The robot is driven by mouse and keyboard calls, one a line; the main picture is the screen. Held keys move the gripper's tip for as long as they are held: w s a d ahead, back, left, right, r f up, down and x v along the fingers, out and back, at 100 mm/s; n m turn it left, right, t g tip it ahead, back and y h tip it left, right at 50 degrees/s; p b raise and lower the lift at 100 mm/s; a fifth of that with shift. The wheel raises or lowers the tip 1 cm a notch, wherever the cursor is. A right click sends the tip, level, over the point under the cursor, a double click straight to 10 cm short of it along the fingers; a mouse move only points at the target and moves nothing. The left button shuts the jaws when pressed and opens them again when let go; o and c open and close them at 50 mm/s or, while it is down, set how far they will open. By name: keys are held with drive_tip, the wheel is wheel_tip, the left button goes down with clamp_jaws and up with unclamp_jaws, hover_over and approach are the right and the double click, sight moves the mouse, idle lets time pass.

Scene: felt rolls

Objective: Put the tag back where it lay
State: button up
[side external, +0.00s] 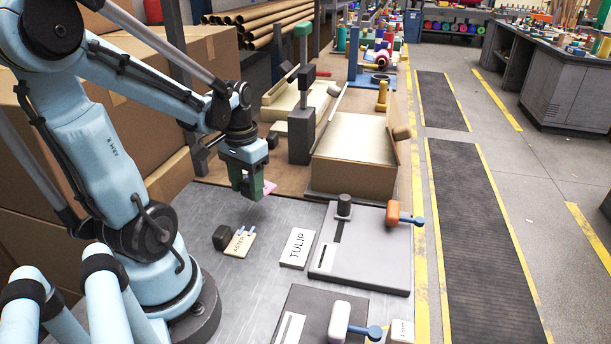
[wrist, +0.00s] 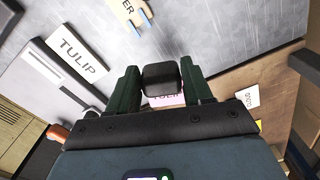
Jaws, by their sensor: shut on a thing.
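My gripper (side external: 252,190) is shut, with its green fingers held above the grey metal table. A pink tag (side external: 269,188) shows at its fingertips, clear of the table. In the wrist view, a dark block (wrist: 161,78) sits between the fingers, and the pink tag (wrist: 168,100) with partly hidden lettering shows just behind it. I cannot tell whether block and tag are joined. A white plate reading TULIP (side external: 297,247) lies flat on the table, below and right of my gripper; it also shows in the wrist view (wrist: 76,55).
A cream lettered tag with blue pegs (side external: 240,243) lies beside a black block (side external: 222,237). A grey board (side external: 370,262) with an orange handle (side external: 393,213) stands right of the TULIP plate. An open cardboard box (side external: 350,175) stands behind. Bare table lies below my gripper.

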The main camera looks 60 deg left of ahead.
sight(248, 198)
drive_tip(key=shift+f, duration=2.8)
drive_tip(key=shift+f, duration=0.45)
drive_tip(key=o, duration=1.5)
drive_tip(key=shift+r, duration=0.1)
drive_tip(key=shift+r, duration=5.95)
